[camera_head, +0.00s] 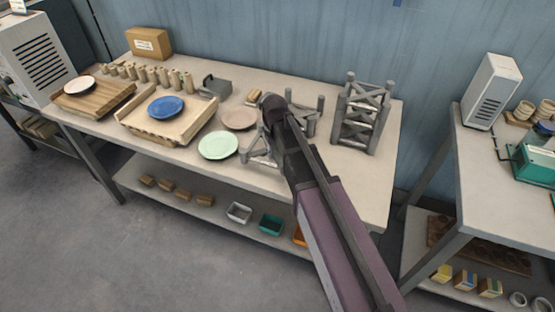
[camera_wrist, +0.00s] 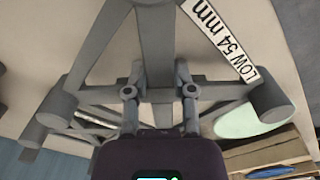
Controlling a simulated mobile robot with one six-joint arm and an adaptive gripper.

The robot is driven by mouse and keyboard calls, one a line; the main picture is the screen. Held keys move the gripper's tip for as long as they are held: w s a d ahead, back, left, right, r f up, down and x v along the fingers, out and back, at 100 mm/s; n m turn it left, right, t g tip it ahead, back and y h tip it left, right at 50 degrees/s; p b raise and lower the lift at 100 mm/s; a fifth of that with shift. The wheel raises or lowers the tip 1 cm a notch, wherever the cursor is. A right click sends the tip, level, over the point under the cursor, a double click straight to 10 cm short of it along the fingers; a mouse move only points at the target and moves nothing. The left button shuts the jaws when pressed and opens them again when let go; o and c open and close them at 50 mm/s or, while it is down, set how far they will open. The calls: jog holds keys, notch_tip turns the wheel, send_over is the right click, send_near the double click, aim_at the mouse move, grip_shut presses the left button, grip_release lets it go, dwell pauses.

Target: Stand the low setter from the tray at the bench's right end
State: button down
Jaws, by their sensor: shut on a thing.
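The low setter (camera_wrist: 150,40) is a grey frame of crossed bars with round feet and a white label reading "LOW 54 mm". My gripper (camera_wrist: 160,91) is shut on one of its bars in the wrist view. In the head view, my arm hides the grip and part of the grey frame, whose bars show at its left (camera_head: 260,152). I cannot tell whether its feet touch the bench. The bench (camera_head: 375,185) is a long pale table. A tall grey setter (camera_head: 360,115) stands near its right end. The wooden tray (camera_head: 195,128) holds a blue plate (camera_head: 166,107).
A green plate (camera_head: 218,146) and a tan plate (camera_head: 239,119) lie between tray and setter. Several small cylinders (camera_head: 150,75), a grey block (camera_head: 216,86) and a cardboard box (camera_head: 149,42) stand farther left. The bench's front right corner is clear.

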jog(key=shift+d+f, duration=0.1)
jog(key=shift+d, duration=0.45)
jog(key=shift+d+f+b, duration=0.1)
jog(key=shift+f+b, duration=0.25)
jog(key=shift+b, duration=0.1)
jog(key=shift+f+b, duration=1.4)
jog(key=shift+f, duration=0.15)
jog(key=shift+c, duration=2.3)
grip_release()
jog(key=shift+r, duration=0.25)
notch_tip(320, 180, up, 12)
jog(key=p, duration=1.2)
